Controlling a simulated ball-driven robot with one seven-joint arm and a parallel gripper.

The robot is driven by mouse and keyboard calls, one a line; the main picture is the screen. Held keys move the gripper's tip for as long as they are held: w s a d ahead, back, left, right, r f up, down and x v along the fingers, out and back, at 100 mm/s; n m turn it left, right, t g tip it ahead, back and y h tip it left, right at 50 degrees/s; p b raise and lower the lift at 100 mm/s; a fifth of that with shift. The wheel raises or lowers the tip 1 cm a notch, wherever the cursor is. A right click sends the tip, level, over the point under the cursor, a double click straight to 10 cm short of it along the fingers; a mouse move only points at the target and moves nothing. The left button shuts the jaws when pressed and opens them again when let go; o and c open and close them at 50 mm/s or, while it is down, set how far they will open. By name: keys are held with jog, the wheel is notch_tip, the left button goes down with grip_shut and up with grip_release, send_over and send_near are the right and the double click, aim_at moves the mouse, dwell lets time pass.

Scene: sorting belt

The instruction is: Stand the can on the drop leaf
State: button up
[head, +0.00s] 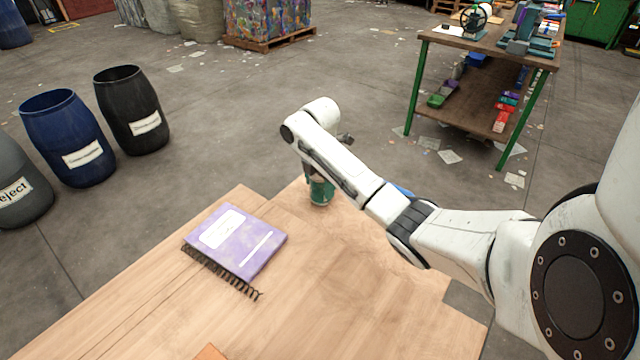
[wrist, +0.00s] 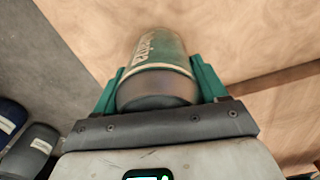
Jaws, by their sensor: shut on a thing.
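The can (head: 321,191) is green with a paler band and stands upright, or nearly so, over the far part of the wooden top (head: 340,255). My gripper (head: 319,181) is at the can, partly hidden by my arm. In the wrist view the can (wrist: 160,60) lies between my gripper's teal fingers (wrist: 158,70), which are shut on it. I cannot tell whether the can's base touches the wood. The top has a stepped outline and seams; which part is the drop leaf is not clear.
A purple spiral notebook (head: 236,241) lies left of the can. An orange item (head: 210,352) shows at the front edge. Wood right of the notebook is clear. Barrels (head: 68,138) stand on the floor at left, and a green-legged workbench (head: 480,95) stands behind right.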

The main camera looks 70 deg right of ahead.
jog(key=o, duration=1)
jog(key=shift+f, duration=0.1)
notch_tip(320, 180, up, 12)
jog(key=p, duration=0.4)
jog(key=shift+p, duration=0.3)
